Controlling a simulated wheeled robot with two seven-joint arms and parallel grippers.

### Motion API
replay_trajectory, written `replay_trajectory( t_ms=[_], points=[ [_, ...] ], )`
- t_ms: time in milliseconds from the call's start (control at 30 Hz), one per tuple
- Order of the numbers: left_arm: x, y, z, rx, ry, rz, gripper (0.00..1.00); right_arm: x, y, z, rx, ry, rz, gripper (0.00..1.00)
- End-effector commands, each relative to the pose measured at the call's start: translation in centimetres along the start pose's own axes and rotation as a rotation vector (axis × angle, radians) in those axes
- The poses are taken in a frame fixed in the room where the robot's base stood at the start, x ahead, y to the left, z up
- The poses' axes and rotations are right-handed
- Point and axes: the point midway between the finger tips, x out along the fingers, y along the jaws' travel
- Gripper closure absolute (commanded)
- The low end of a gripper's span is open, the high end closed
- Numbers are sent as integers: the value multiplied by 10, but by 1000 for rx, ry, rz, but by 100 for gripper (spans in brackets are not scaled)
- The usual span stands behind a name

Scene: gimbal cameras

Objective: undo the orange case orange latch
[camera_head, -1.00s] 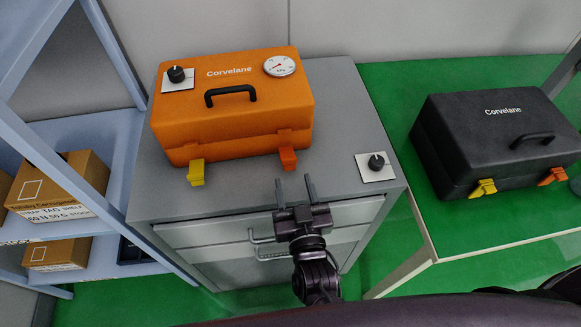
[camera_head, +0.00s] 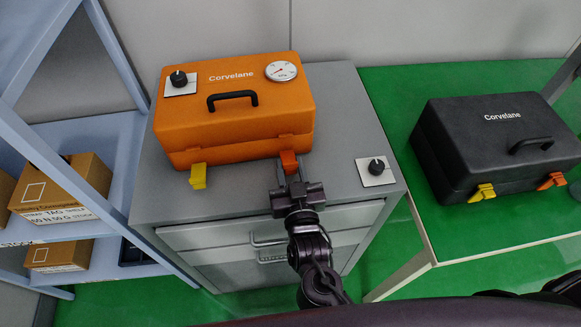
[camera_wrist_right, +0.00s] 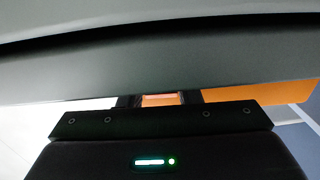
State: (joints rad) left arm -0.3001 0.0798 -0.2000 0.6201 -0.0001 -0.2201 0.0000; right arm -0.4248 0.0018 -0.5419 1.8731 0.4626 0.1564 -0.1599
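The orange case (camera_head: 232,118) stands closed on a grey cabinet, with a yellow latch (camera_head: 198,177) at its front left and an orange latch (camera_head: 289,160) at its front right. My right gripper (camera_head: 289,166) is at the orange latch, with one finger on each side. The fingers look closed in on it. In the right wrist view, the gripper (camera_wrist_right: 161,99) has a small orange-pink patch of the latch (camera_wrist_right: 160,98) filling the gap between its fingers. The latch lies against the case front, partly hidden by the fingers. My left gripper is not in view.
The grey cabinet (camera_head: 230,208) has a knob on a white plate (camera_head: 376,171) right of the gripper. A black case (camera_head: 490,150) with its own yellow and orange latches stands on the green table (camera_head: 480,227). A blue shelf with cardboard boxes (camera_head: 65,190) is at left.

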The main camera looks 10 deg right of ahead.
Motion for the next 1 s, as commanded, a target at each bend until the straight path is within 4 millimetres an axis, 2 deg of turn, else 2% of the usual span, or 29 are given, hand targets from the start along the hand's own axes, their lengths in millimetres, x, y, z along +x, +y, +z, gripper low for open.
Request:
replay_trajectory(
  t_ms=[100,300,567,600,700,1000],
  points=[
    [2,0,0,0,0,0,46,0,0,1,-1,5,1,92],
    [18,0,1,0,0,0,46,0,0,9,-1,80,1,92],
    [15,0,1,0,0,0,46,0,0,5,0,90,1,92],
    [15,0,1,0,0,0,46,0,0,5,0,90,1,65],
    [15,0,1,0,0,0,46,0,0,5,0,89,1,53],
    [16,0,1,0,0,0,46,-2,0,6,0,88,0,53]
  ],
)
